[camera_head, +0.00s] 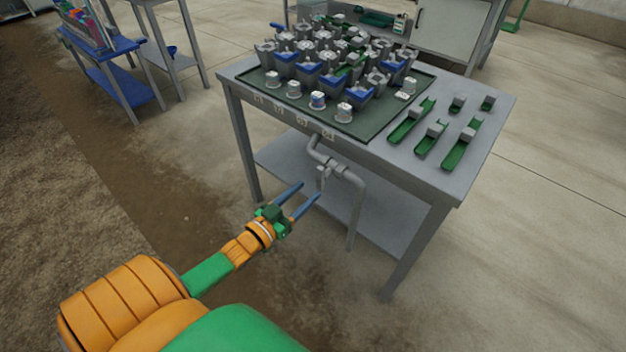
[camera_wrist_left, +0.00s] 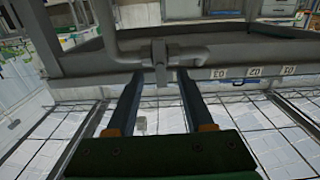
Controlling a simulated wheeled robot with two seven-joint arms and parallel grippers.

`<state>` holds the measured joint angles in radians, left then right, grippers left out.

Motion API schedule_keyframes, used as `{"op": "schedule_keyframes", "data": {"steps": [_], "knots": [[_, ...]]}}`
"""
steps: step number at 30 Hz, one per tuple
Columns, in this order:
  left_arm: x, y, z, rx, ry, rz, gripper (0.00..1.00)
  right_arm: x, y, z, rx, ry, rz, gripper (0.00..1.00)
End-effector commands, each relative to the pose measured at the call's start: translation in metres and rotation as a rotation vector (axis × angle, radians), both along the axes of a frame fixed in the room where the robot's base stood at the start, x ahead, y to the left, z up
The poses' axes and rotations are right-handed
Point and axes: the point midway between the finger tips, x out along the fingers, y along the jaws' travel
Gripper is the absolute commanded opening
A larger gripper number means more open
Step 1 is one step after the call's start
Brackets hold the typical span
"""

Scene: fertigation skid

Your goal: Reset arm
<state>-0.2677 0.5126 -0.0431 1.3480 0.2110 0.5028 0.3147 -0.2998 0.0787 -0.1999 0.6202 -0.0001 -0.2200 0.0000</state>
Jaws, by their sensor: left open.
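My left gripper (camera_head: 301,197) is open, its two blue-grey fingers apart and pointing toward the grey pipe (camera_head: 357,200) under the front edge of the table. The pipe has a fitting or valve (camera_head: 338,169) just beyond the fingertips in the head view. In the left wrist view the open fingers (camera_wrist_left: 158,85) reach up toward the pipe fitting (camera_wrist_left: 159,55), with nothing between them. I cannot tell whether the fingertips touch the pipe. My right gripper is not in view.
The grey table (camera_head: 440,185) carries a dark green mat (camera_head: 375,125) with many grey and blue pots, and green trays (camera_head: 461,146) at right. A lower shelf (camera_head: 390,225) lies behind the pipe. A blue rack (camera_head: 120,85) stands back left. Floor left of the table is clear.

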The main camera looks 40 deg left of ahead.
Motion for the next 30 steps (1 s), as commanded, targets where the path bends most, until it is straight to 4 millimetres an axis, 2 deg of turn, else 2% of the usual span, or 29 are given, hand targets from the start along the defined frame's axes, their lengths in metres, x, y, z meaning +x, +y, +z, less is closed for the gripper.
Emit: {"op": "schedule_keyframes", "data": {"steps": [3,6,17,20,23,24,26,27,30], "knots": [[-0.021,0.001,0.001,0.0,0.002,0.0,0.53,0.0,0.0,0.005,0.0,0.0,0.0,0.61],[-0.029,0.002,0.0,0.001,0.001,0.001,0.53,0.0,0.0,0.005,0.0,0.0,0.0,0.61],[-0.029,0.002,0.0,0.001,-0.001,0.0,0.53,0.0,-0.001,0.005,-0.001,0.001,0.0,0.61],[-0.032,0.003,-0.011,0.004,0.033,0.011,0.53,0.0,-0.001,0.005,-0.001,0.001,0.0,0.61],[-0.049,0.002,-0.07,0.027,0.215,0.057,0.53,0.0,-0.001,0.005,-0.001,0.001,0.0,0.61],[-0.063,-0.001,-0.105,0.042,0.328,0.077,0.53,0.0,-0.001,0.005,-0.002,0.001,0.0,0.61],[-0.094,-0.01,-0.158,0.069,0.517,0.093,0.53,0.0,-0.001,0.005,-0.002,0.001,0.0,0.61],[-0.117,-0.018,-0.189,0.086,0.635,0.093,0.53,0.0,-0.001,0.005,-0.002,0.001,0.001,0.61],[-0.173,-0.041,-0.245,0.126,0.887,0.07,0.53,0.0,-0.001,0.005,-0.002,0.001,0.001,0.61]]}}
